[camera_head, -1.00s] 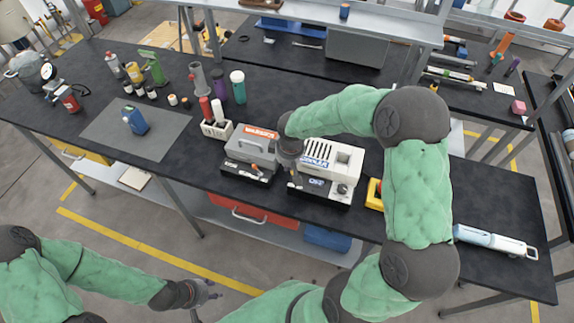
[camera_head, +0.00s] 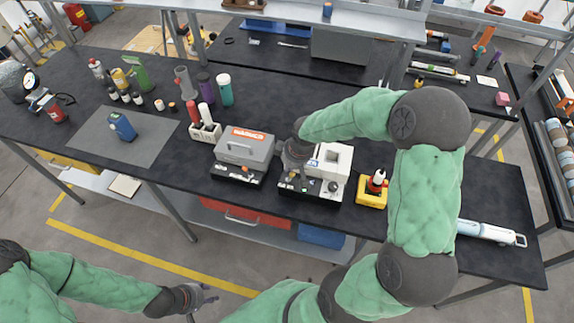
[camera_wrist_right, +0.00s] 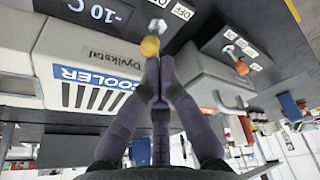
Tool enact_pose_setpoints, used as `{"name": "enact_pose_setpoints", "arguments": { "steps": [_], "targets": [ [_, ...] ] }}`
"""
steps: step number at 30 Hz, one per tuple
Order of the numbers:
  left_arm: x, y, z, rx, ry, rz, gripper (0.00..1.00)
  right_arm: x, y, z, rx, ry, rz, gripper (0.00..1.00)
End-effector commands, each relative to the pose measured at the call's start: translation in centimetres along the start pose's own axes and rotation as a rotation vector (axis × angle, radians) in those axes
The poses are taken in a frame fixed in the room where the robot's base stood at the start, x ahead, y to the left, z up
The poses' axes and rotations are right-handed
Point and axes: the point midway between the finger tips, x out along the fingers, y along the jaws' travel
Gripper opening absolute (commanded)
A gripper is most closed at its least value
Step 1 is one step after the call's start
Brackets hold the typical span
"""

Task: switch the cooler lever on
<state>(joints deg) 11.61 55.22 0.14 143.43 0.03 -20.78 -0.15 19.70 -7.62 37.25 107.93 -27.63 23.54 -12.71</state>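The cooler (camera_head: 332,161) is a white box with a dark front panel on the bench. In the right wrist view its "COOLER" label (camera_wrist_right: 95,78) and "-10 C" display (camera_wrist_right: 98,12) show. Its lever has a yellow knob (camera_wrist_right: 150,46) on a metal stem. My right gripper (camera_wrist_right: 159,63) has its fingertips together right at the knob; I cannot tell whether they touch it. In the head view my right gripper (camera_head: 291,176) is at the cooler's front left, partly hiding it. My left gripper (camera_head: 203,299) hangs low before the bench, empty, fingers apart.
A grey box with an orange label (camera_head: 243,153) stands just left of the cooler, with its own orange-knobbed lever (camera_wrist_right: 241,68). A yellow box with a red part (camera_head: 372,191) stands to the right. A bottle rack (camera_head: 205,131) is further left.

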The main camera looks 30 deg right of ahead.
Motion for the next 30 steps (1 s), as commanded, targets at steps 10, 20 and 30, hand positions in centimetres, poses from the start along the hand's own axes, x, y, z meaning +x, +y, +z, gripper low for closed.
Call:
{"name": "enact_pose_setpoints", "arguments": {
  "steps": [10, 20, 30],
  "targets": [
    [-0.5, 0.2, 0.0, 0.0, 0.0, 0.0, 0.4, -0.6, 0.0, -0.2, 0.0, -0.001, 0.0, 0.0],
    [-1.1, 0.4, 0.1, 0.0, 0.0, 0.0, 0.4, -1.6, 0.0, -0.5, -0.001, 0.0, 0.0, 0.0],
    [-1.2, 0.4, 0.1, 0.0, 0.0, 0.0, 0.4, -1.7, 0.0, -0.6, -0.001, 0.0, 0.0, 0.0]
  ]
}}
